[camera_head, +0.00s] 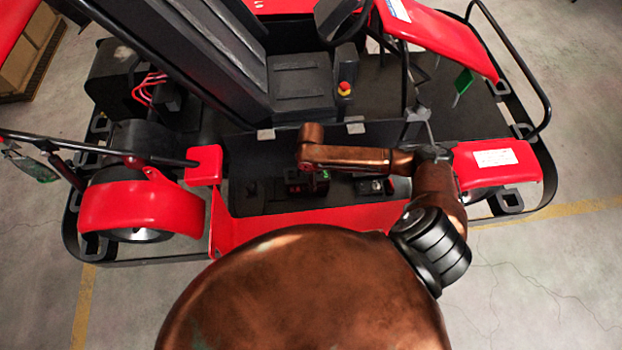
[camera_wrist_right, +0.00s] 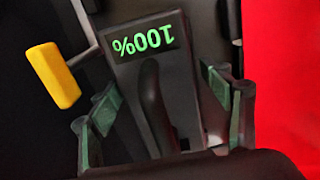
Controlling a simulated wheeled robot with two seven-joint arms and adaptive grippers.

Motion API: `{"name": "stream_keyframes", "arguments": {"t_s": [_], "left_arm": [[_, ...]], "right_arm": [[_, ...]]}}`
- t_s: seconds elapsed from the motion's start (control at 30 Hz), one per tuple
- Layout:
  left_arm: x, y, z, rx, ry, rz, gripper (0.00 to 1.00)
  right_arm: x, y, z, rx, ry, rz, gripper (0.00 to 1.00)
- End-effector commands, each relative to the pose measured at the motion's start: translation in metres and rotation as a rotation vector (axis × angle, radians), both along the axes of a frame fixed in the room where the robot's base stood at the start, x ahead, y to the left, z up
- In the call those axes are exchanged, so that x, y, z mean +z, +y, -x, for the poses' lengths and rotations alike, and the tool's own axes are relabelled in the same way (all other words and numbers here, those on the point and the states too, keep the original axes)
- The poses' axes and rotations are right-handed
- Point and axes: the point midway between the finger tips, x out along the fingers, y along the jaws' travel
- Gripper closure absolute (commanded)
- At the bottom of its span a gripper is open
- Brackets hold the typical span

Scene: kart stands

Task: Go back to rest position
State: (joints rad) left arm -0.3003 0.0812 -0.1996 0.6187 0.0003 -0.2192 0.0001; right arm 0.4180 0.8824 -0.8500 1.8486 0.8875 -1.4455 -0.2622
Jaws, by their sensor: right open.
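My right arm reaches over the side of a red and black kart (camera_head: 350,217). My right gripper (camera_wrist_right: 160,88) is open, its two greenish fingers apart. A dark battery-like unit (camera_wrist_right: 128,72) with a green "100%" display, upside down in the wrist view, lies between and beyond the fingers. Its black handle (camera_wrist_right: 154,105) stands between the fingers; I cannot tell whether they touch it. In the head view the unit (camera_head: 325,176) sits in the kart's side bay, below my wrist. The right fingers are hard to make out there. My left gripper is not in view.
A yellow-ended lever (camera_wrist_right: 52,76) stands beside the unit. The kart's seat (camera_head: 300,85), a red-topped button (camera_head: 344,88) and a black frame rail (camera_head: 515,70) lie around and beyond my arm. Concrete floor (camera_head: 545,270) is clear at the lower right.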

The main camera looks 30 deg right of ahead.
Motion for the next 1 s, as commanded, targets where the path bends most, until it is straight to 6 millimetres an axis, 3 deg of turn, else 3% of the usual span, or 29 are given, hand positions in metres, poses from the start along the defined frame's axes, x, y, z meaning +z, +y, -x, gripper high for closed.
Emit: {"name": "stream_keyframes", "arguments": {"t_s": [0.2,0.4,0.6,1.0], "left_arm": [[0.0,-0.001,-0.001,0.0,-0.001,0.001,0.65],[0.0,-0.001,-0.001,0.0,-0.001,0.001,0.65],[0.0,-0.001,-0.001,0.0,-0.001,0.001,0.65],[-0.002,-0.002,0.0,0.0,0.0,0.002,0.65]], "right_arm": [[0.048,0.0,-0.001,0.002,-0.003,0.001,0.28],[0.082,-0.001,0.0,0.0,0.0,0.001,0.28],[0.096,0.0,0.0,0.0,0.0,0.001,0.28],[0.105,-0.008,-0.002,-0.006,-0.028,0.013,0.28]]}}
